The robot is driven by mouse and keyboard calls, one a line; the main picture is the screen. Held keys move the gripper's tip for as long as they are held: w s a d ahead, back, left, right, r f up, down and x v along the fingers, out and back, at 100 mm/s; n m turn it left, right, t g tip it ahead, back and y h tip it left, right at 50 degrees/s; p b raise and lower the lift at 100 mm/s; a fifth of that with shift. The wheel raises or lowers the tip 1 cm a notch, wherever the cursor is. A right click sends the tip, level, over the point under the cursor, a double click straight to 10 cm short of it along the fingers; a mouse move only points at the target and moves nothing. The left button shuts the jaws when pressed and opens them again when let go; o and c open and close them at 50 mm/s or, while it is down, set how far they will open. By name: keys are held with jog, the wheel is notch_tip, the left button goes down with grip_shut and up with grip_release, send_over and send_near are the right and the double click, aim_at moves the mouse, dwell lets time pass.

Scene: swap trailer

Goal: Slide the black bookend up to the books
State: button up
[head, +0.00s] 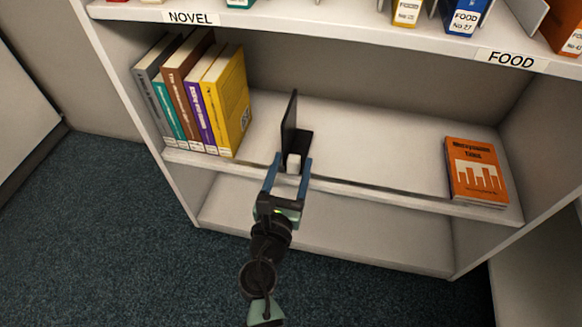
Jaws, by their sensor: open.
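The black bookend (290,122) stands upright on the middle shelf, with its flat foot on the shelf to its right. The books (195,95), several spines in grey, teal, brown, purple and yellow, stand at the shelf's left end. A clear gap lies between the yellow book (228,100) and the bookend. My gripper (290,165) is open at the shelf's front edge, its two blue fingers either side of the bookend's near lower end. Whether the fingers touch it cannot be told.
An orange book (475,170) lies flat at the right end of the same shelf. The upper shelf (340,22), labelled NOVEL and FOOD, hangs above with more books. The lower shelf (330,235) is empty where visible.

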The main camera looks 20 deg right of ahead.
grip_shut()
dwell(0.3)
dwell(1.1)
